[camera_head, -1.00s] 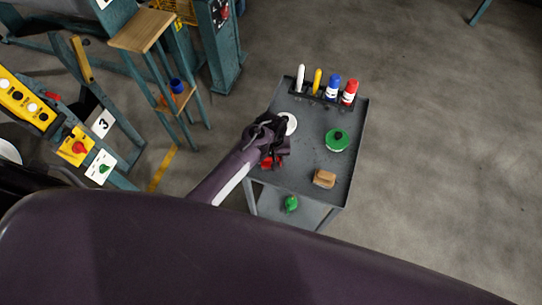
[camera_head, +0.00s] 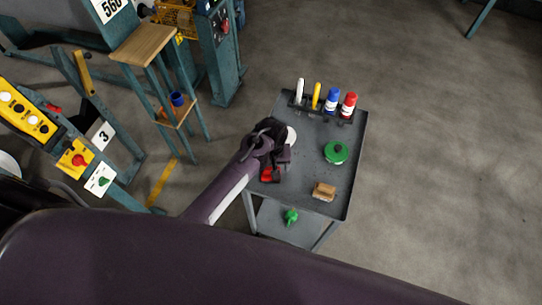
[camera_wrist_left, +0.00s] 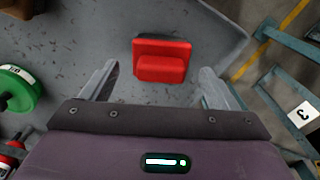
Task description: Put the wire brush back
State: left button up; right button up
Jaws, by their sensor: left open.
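A small wooden-brown block (camera_head: 324,192), which may be the wire brush, lies near the front right of the grey cart top (camera_head: 310,175); its bristles are too small to make out. Part of it shows at the top left corner of the left wrist view (camera_wrist_left: 20,7). My left gripper (camera_head: 277,163) is over the left side of the cart, apart from the brown block. In the left wrist view my left gripper (camera_wrist_left: 158,72) has its fingers wide apart and empty, with a red block (camera_wrist_left: 162,60) lying beyond and between them. My right gripper is not in view.
A rack at the cart's back holds white, yellow, blue (camera_head: 332,98) and red (camera_head: 348,104) items. A green round item (camera_head: 335,152) and a white disc (camera_head: 291,136) lie on the top. A green item (camera_head: 291,216) sits on the lower shelf. Floor at right is clear.

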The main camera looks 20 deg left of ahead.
aim_at(271, 168)
pick_arm(q)
notch_tip(271, 168, up, 9)
jog(key=shift+b, duration=0.45)
jog(key=s+a+r+m+t, duration=0.2)
jog(key=s+a+r+m, duration=0.1)
jog(key=s+r, duration=0.3)
jog(key=s+a+r+m+t, duration=0.1)
jog(key=s+a+r+m, duration=0.3)
jog(key=s, duration=0.5)
notch_tip(271, 168, down, 34)
jog(key=s+d+g+b, duration=0.1)
jog(key=s+b, duration=0.1)
jog(key=b, duration=0.1)
jog(key=s+a+f+g+b, duration=0.1)
jog(key=s+a+f+b, duration=0.2)
jog(key=s+f, duration=1.6)
jog(key=shift+s+a, duration=0.2)
